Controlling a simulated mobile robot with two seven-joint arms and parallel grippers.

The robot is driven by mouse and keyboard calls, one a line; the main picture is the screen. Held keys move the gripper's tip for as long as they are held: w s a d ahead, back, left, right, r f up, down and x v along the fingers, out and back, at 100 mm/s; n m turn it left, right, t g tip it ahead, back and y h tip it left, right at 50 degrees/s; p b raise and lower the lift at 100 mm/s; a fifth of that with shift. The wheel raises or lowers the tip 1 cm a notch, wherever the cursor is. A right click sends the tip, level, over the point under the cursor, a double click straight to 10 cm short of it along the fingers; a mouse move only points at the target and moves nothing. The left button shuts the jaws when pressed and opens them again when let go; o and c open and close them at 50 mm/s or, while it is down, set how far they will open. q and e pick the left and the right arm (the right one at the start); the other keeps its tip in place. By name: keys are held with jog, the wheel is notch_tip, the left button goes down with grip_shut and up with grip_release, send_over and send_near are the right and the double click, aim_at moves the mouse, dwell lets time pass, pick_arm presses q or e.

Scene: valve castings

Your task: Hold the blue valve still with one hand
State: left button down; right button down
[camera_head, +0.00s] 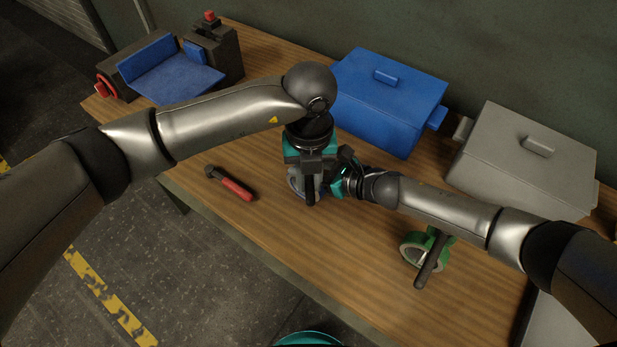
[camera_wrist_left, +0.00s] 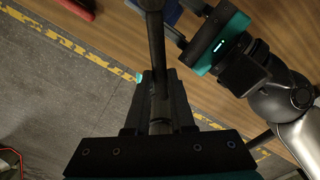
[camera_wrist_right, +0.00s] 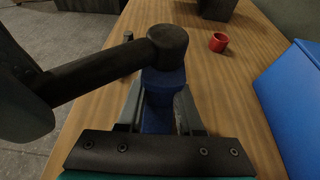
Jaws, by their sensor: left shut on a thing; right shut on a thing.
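A dark lever (camera_wrist_right: 110,68) extends from the valve's dark round top in the right wrist view. My left gripper (camera_wrist_left: 160,95) is shut on this lever (camera_wrist_left: 156,45), coming from above. My right gripper also shows in the left wrist view (camera_wrist_left: 195,35), close beside the left one.
A green valve (camera_head: 412,252) with a dark lever lies to the right. A red-handled tool (camera_head: 235,188) lies left. A blue box (camera_head: 385,100) and a grey box (camera_head: 520,160) stand behind. A fixture (camera_head: 172,75) is back left. A red ring (camera_wrist_right: 219,43) is on the table.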

pick_arm(q)
jog(key=c, duration=0.8)
grip_release()
jog(key=shift+o, duration=0.2)
notch_tip(320, 180, up, 12)
jog(key=shift+c, duration=0.4)
